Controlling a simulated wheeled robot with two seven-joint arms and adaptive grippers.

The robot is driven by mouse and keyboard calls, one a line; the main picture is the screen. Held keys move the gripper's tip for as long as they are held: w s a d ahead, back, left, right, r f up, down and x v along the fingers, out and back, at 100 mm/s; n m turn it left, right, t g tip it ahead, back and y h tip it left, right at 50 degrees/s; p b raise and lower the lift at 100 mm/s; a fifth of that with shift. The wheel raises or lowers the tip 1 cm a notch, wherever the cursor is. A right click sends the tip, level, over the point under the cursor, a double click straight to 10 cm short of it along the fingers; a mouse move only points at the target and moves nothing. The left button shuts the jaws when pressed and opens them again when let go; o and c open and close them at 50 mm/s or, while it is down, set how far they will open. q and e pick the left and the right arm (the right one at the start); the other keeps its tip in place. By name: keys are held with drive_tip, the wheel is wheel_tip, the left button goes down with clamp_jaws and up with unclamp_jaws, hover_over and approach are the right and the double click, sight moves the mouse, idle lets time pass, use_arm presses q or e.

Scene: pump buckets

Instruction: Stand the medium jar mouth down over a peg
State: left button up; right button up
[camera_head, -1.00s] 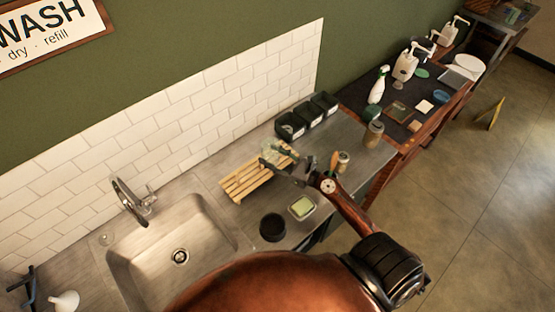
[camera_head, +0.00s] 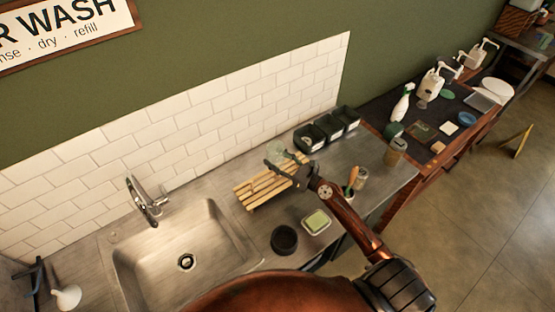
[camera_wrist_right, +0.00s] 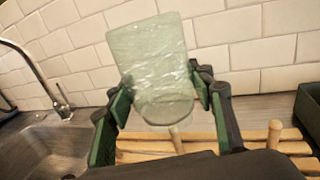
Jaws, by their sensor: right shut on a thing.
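My right gripper (camera_head: 287,168) is above the wooden peg rack (camera_head: 246,196) on the counter. In the right wrist view the gripper (camera_wrist_right: 165,95) is shut on a translucent pale green jar (camera_wrist_right: 153,60). The jar is mouth down and slightly tilted, its closed end up and its narrower neck toward the rack. A wooden peg (camera_wrist_right: 177,142) of the rack (camera_wrist_right: 260,150) shows just below the neck; I cannot tell whether its tip is inside the mouth. In the head view the jar (camera_head: 277,152) is small and partly hidden by the gripper. My left gripper is not in view.
The sink (camera_head: 165,250) and faucet (camera_head: 146,200) are left of the rack. Black bins (camera_head: 311,137) stand behind it to the right. A dark bowl (camera_head: 284,240), a green sponge in a dish (camera_head: 316,221) and small jars (camera_head: 395,152) stand nearby. White tiles back the counter.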

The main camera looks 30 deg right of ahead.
sight(276, 178)
drive_tip(key=shift+f+b, duration=3.55)
drive_tip(key=shift+f, duration=0.85)
drive_tip(key=shift+f, duration=0.2)
drive_tip(key=o, duration=1.5)
drive_tip(key=shift+c, duration=0.2)
drive_tip(key=shift+s+d, duration=0.15)
drive_tip(key=shift+s, duration=0.15)
drive_tip(key=v, duration=1.1)
drive_tip(key=shift+s+r, duration=0.15)
drive_tip(key=shift+r, duration=0.05)
